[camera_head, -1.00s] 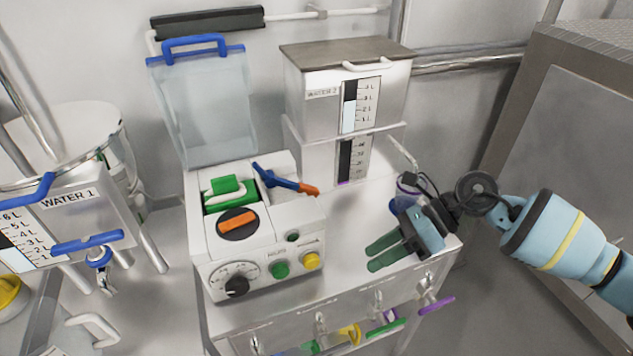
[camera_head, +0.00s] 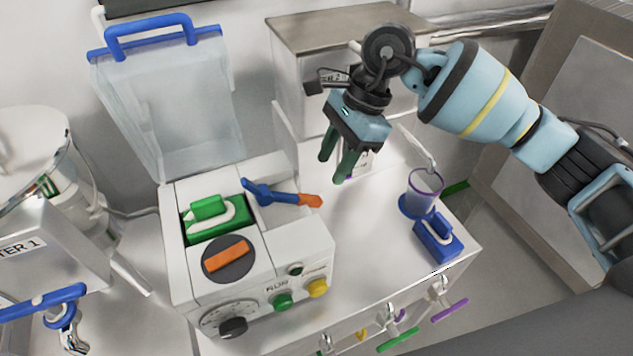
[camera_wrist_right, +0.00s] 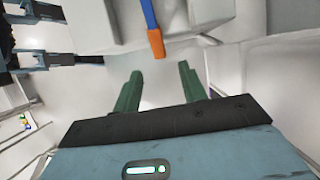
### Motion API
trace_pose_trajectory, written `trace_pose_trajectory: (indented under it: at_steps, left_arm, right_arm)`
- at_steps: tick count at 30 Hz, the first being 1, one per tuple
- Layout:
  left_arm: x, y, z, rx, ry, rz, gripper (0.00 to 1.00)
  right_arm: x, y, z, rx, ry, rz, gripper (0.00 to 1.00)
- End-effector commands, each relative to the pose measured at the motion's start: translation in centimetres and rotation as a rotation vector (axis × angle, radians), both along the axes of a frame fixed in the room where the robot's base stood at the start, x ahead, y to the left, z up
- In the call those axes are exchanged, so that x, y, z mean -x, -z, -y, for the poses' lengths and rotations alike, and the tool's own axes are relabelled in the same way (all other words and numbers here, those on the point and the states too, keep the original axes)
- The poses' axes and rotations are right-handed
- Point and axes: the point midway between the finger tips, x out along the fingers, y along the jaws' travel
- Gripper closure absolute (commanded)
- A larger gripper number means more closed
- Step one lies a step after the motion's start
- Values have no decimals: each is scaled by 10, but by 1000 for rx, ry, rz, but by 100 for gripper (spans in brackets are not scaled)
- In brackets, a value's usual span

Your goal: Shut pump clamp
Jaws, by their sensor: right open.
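The pump (camera_head: 255,265) is a white box on the bench, with a green block (camera_head: 214,215) and white tubing on top and an orange bar on a dark dial (camera_head: 227,258) in front of it. The clamp lever (camera_head: 282,195) is blue with an orange tip and points right from the pump's top. The lever also shows at the top of the right wrist view (camera_wrist_right: 153,30). My right gripper (camera_head: 337,170) is open and empty, above the bench to the right of and behind the lever tip, apart from it. My left gripper is not in view.
A clear lid with a blue handle (camera_head: 165,90) stands raised behind the pump. A purple-rimmed cup (camera_head: 423,192) and a blue block (camera_head: 437,238) stand at the bench's right. Coloured valve handles line the front.

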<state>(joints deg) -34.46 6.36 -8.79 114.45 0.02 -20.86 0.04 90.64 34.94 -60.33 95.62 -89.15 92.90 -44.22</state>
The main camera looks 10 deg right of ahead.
Motion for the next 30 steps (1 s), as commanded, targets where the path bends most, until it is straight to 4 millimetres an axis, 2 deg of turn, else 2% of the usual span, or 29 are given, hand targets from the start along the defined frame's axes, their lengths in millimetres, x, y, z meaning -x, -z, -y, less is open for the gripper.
trace_pose_trajectory:
  at_steps: [5, 12, 18, 30]
  left_arm:
    - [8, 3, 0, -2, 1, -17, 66]
    - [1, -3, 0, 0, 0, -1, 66]
    - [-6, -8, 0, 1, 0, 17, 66]
    - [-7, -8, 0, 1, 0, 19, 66]
  right_arm:
    - [1, 13, -5, 1, 1, -3, 58]
    - [4, 45, -19, -1, 1, -3, 58]
    - [5, 66, -26, -2, 2, -2, 58]
    - [6, 72, -29, -2, 3, -2, 60]
